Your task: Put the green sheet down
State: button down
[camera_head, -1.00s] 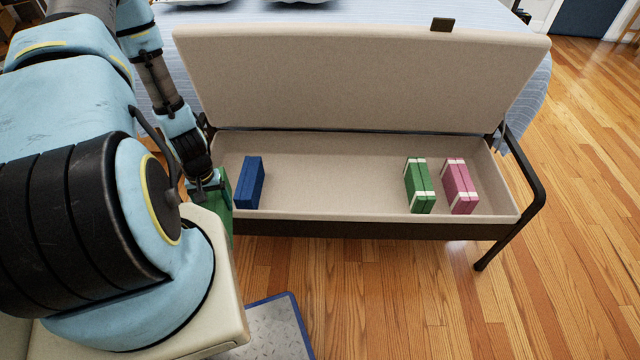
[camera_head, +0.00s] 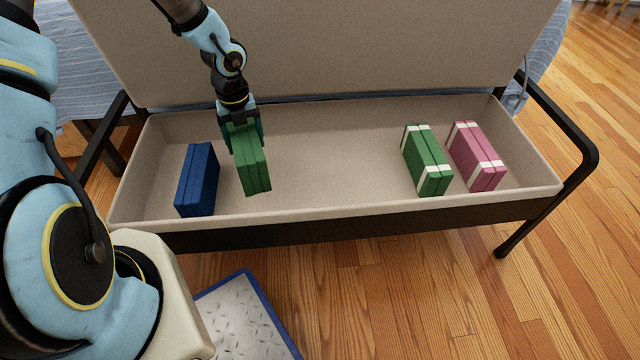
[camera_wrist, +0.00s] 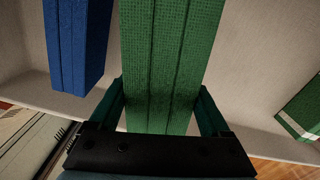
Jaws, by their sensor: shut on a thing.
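The green sheet (camera_head: 252,170) is a folded plain green bundle, held upright by my gripper (camera_head: 241,132). My gripper is shut on its upper end, and the bundle hangs inside the open storage bench (camera_head: 325,160), just right of a blue folded bundle (camera_head: 197,180). In the wrist view the green sheet (camera_wrist: 165,60) runs between the two fingers, with the blue bundle (camera_wrist: 78,40) beside it on the left, a gap between them. I cannot tell whether its lower end touches the bench floor.
A green bundle with white bands (camera_head: 427,160) and a pink one with white bands (camera_head: 476,156) stand at the bench's right. The bench floor between is clear. The raised lid (camera_head: 330,50) stands behind. A blue-edged mat (camera_head: 245,310) lies on the wood floor in front.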

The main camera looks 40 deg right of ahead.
jog(key=shift+w+d+f+m+b, duration=0.25)
jog(key=shift+d+m, duration=0.1)
jog(key=shift+m, duration=0.25)
jog(key=shift+w+d+f+m+b, duration=0.25)
jog(key=shift+d+m, duration=0.1)
jog(key=shift+m, duration=0.25)
jog(key=shift+d+f, duration=0.1)
jog(key=shift+f, duration=0.1)
notch_tip(320, 180, down, 9)
jog(key=b, duration=0.3)
jog(key=shift+w+f, duration=0.1)
jog(key=shift+f, duration=0.2)
grip_release()
jog(key=shift+r, duration=0.1)
